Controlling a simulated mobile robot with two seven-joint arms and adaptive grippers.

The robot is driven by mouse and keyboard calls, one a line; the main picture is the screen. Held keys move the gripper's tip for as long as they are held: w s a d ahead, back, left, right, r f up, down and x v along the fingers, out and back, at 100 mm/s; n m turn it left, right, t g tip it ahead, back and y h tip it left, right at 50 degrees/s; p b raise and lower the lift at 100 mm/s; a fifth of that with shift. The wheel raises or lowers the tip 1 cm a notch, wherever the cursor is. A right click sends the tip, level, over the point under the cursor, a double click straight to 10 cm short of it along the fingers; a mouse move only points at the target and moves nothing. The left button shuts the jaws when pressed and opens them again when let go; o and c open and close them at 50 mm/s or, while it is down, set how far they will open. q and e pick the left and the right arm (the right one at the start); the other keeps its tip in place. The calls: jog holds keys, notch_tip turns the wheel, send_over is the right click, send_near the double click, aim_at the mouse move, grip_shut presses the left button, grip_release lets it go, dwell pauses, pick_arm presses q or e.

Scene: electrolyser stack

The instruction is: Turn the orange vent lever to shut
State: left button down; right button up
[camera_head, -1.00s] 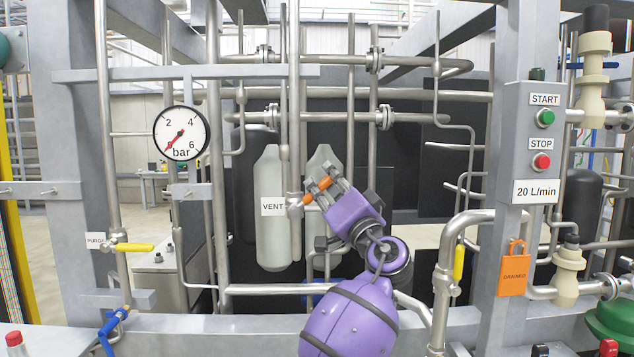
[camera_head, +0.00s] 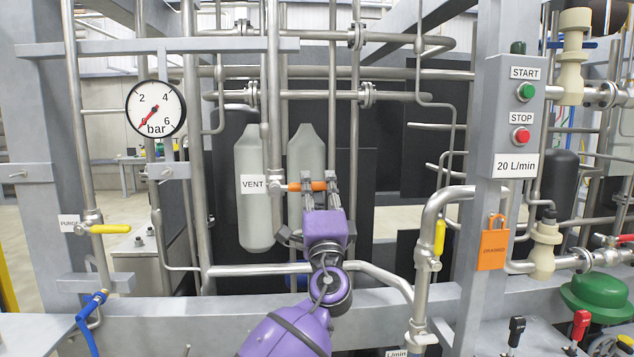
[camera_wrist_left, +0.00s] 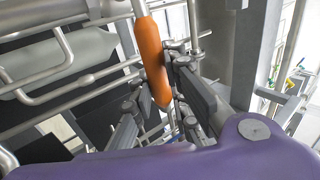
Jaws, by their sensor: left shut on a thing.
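The orange vent lever (camera_head: 308,186) sticks out to the right from its valve (camera_head: 278,188) beside the VENT label (camera_head: 252,184). It lies nearly level, across the upright pipe. My left gripper (camera_head: 318,187) reaches up from below and is shut on the lever, with its fingers around the outer part. In the left wrist view the orange lever (camera_wrist_left: 153,58) runs down between the grey fingers, which partly hide its end. My right gripper is not in view.
A yellow purge lever (camera_head: 110,229) and pressure gauge (camera_head: 155,109) are at left. The START/STOP box (camera_head: 513,118) and orange lock tag (camera_head: 494,249) are at right. Pipes surround the gripper, including a bent one (camera_head: 433,215) with a yellow lever.

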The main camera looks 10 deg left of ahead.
pick_arm(q)
jog(key=shift+f+m+h, duration=0.35)
jog(key=shift+m+h, duration=0.05)
jog(key=c, duration=1.9)
grip_release()
jog(key=shift+o, duration=1.2)
jog(key=shift+r, duration=0.1)
jog(key=shift+s+d+f, duration=0.1)
jog(key=shift+s+f, duration=0.2)
jog(key=shift+s, duration=0.05)
jog(key=v, duration=1.1)
